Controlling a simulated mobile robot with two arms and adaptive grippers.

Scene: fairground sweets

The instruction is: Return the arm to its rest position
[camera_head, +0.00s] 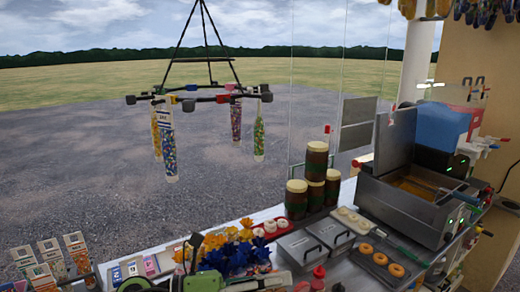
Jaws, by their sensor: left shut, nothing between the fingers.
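My left gripper (195,242) shows at the bottom of the head view, left of centre, partly cut off by the lower edge. Its dark fingers are shut and empty, pointing up in front of the counter, beside the blue and orange flower-like sweets (236,252). Grey and green parts of my arm show below it along the bottom edge. No right gripper is in view.
A hanging rack (205,98) holds several sweet-filled tubes. Brown barrel-like jars (317,160) stand on the counter near a fryer (410,205). A tray of doughnuts (380,262) lies in front. Sweet packets (50,262) stand lower left. Glass panels rise behind the counter.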

